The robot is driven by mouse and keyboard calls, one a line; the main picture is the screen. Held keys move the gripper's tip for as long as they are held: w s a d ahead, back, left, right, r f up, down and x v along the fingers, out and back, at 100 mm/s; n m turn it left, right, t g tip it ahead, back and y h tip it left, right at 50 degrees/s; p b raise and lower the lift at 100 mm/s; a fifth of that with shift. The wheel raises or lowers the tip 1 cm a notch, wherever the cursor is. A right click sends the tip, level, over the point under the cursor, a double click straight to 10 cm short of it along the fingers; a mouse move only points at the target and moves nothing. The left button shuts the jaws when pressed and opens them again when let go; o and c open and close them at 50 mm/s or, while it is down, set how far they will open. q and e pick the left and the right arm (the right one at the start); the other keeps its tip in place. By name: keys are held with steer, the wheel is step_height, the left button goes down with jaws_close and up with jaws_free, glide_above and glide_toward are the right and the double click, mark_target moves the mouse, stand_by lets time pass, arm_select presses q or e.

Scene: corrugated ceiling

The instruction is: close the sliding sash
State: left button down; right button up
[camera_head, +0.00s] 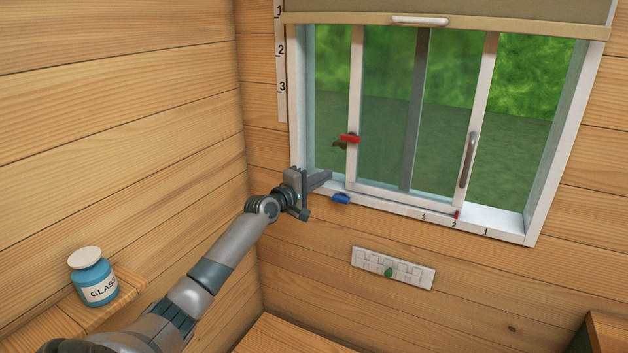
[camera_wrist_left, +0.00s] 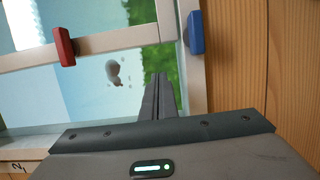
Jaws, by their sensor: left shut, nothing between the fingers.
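The sliding sash (camera_head: 484,95) stands in the middle of the white window frame (camera_head: 557,140), with an upright grey handle (camera_head: 467,160) on its right stile. A red catch (camera_head: 350,138) sits on its left stile; it also shows in the left wrist view (camera_wrist_left: 64,47). A blue piece (camera_head: 341,198) is at the sill below; the left wrist view shows it too (camera_wrist_left: 196,33). My left gripper (camera_head: 325,178) is shut and empty at the window's lower left corner, left of the sash. Whether its fingertips touch the frame or sash cannot be told. My right gripper is out of view.
A rolled blind (camera_head: 450,22) with a pale bar hangs above the window. A numbered scale (camera_head: 440,219) runs along the sill. A blue jar (camera_head: 92,282) stands on a wooden shelf at left.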

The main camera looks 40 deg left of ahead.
arm_select(q)
steer(key=shift+w+d+p, duration=0.15)
steer(key=shift+d+p, duration=0.35)
steer(key=shift+d, duration=0.5)
steer(key=shift+w+d+p, duration=0.15)
steer(key=shift+d+p, duration=0.35)
steer(key=shift+d, duration=0.45)
